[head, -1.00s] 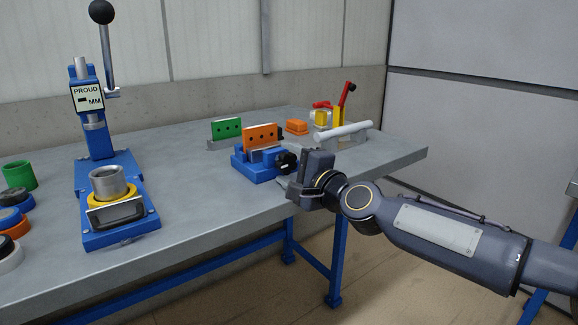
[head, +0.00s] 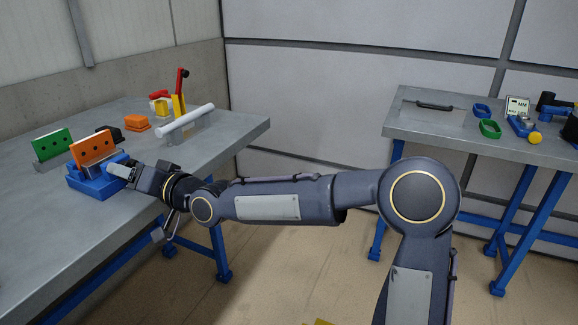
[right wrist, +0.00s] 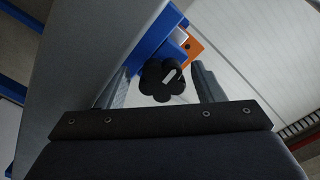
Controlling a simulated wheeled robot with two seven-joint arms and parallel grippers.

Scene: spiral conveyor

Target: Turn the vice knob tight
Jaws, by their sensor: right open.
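The blue vice (head: 92,184) with an orange jaw plate (head: 93,150) sits near the front edge of the left table. Its black lobed knob (right wrist: 161,80) with a pale mark shows in the right wrist view. My right gripper (head: 140,176) is at the knob side of the vice and hides the knob in the head view. In the right wrist view my right gripper (right wrist: 160,88) is open, with one finger on each side of the knob. I cannot tell whether a finger touches it. My left gripper is not in view.
A green plate on a stand (head: 52,148) is behind the vice. An orange block (head: 137,123), a white cylinder on a grey block (head: 186,121) and a red-handled clamp (head: 180,92) stand farther back. A second table (head: 440,125) is at the right.

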